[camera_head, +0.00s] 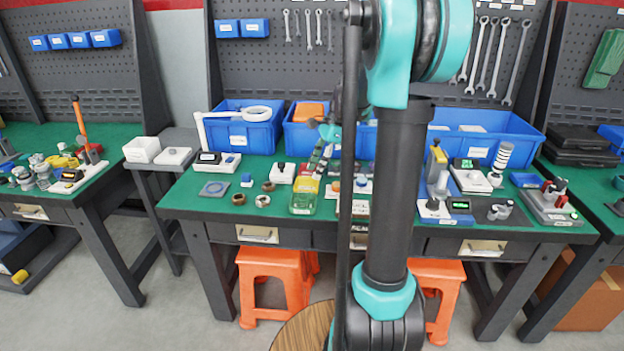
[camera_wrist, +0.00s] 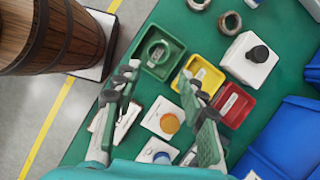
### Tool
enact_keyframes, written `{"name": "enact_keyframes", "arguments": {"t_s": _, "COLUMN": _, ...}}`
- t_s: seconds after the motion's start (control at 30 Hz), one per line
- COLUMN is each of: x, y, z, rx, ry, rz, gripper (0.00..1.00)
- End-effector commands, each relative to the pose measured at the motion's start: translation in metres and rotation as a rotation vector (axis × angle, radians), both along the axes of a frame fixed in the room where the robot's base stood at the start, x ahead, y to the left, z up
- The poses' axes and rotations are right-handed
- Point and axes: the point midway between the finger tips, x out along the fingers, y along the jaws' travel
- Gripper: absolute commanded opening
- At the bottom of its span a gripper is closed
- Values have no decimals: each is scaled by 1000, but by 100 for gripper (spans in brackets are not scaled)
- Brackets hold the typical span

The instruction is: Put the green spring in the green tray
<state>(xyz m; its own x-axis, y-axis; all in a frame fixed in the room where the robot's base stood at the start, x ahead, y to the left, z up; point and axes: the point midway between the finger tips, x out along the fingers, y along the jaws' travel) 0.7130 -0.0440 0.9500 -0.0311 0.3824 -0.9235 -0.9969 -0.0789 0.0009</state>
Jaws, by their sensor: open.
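The green tray (camera_wrist: 149,69) is a small square open box ahead of my gripper in the wrist view. In the head view, the green tray (camera_head: 303,208) is near the table's front edge. A pale greenish ring (camera_wrist: 159,50) lies inside it; it may be the green spring, but I cannot tell for sure. My gripper (camera_wrist: 158,74) is open, with its two green-padded fingers wide apart and nothing seen between them. It is above the table, near the trays, pointing down. It also shows in the head view (camera_head: 321,157), partly hidden by my arm.
A yellow tray (camera_wrist: 216,76) and a red tray (camera_wrist: 247,103) adjoin the green one. White blocks with orange and blue knobs lie below my fingers. Brown rings (camera_wrist: 231,21) and a white block with a black knob (camera_wrist: 248,60) are nearby. Blue bins (camera_wrist: 290,135) stand at right.

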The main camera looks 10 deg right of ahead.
Motion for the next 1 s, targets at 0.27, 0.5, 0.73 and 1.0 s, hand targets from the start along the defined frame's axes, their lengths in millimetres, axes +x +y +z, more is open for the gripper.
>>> {"name": "enact_keyframes", "arguments": {"t_s": 0.27, "x": -47, "y": 9, "z": -17, "rx": -86, "ry": -160, "rz": 247, "gripper": 41}}
{"name": "enact_keyframes", "arguments": {"t_s": 0.5, "x": -137, "y": 14, "z": -67, "rx": -298, "ry": -430, "rz": 786, "gripper": 41}}
{"name": "enact_keyframes", "arguments": {"t_s": 0.73, "x": -203, "y": 7, "z": -107, "rx": -490, "ry": -579, "rz": 1236, "gripper": 41}}
{"name": "enact_keyframes", "arguments": {"t_s": 1.0, "x": -224, "y": 3, "z": -121, "rx": -567, "ry": -618, "rz": 1414, "gripper": 41}}
